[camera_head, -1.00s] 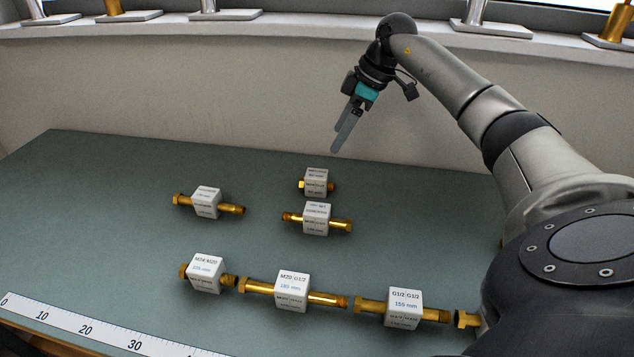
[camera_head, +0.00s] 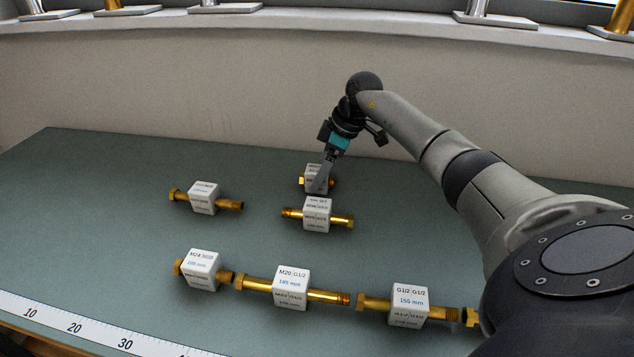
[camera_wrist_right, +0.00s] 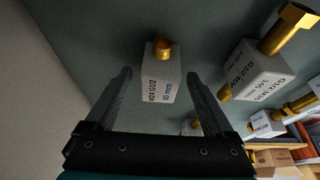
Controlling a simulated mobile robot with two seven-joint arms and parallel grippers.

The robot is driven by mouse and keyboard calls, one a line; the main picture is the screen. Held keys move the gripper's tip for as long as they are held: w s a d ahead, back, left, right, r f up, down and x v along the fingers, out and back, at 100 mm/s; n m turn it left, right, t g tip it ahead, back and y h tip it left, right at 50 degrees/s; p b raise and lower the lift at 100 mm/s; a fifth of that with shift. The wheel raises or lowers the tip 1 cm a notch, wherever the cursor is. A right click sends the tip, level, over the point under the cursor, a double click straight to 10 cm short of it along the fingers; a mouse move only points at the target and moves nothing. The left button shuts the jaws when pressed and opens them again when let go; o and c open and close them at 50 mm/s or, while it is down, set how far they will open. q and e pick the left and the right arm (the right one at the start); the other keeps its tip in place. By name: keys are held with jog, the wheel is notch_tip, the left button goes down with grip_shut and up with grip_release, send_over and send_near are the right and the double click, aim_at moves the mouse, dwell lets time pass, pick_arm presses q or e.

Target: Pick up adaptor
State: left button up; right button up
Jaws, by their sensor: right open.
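Several brass adaptors with white labelled blocks around their middles lie on the green table. The short adaptor (camera_head: 311,172) at the back is partly hidden by my right gripper (camera_head: 318,188) in the head view. In the right wrist view this adaptor (camera_wrist_right: 161,80) shows its white block and brass end between and just beyond the fingertips of my right gripper (camera_wrist_right: 158,80). The fingers are open, one to each side, with gaps to the block. A longer adaptor (camera_head: 317,214) lies just in front of it. My left gripper is not in view.
Another adaptor (camera_head: 204,197) lies to the left. A front row holds adaptors marked M24 (camera_head: 201,269), M20 (camera_head: 291,287) and G1/2 (camera_head: 409,304). A ruler (camera_head: 75,327) runs along the front edge. The wall (camera_head: 200,85) rises behind the table; the left table area is clear.

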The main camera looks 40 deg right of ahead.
jog(key=shift+x, duration=0.85)
jog(key=shift+a+f, duration=0.1)
jog(key=shift+f, duration=0.1)
jog(key=shift+r, duration=0.1)
jog(key=c, duration=0.7)
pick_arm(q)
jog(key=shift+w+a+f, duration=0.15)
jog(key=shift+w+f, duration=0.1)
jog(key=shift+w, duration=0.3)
pick_arm(e)
grip_shut()
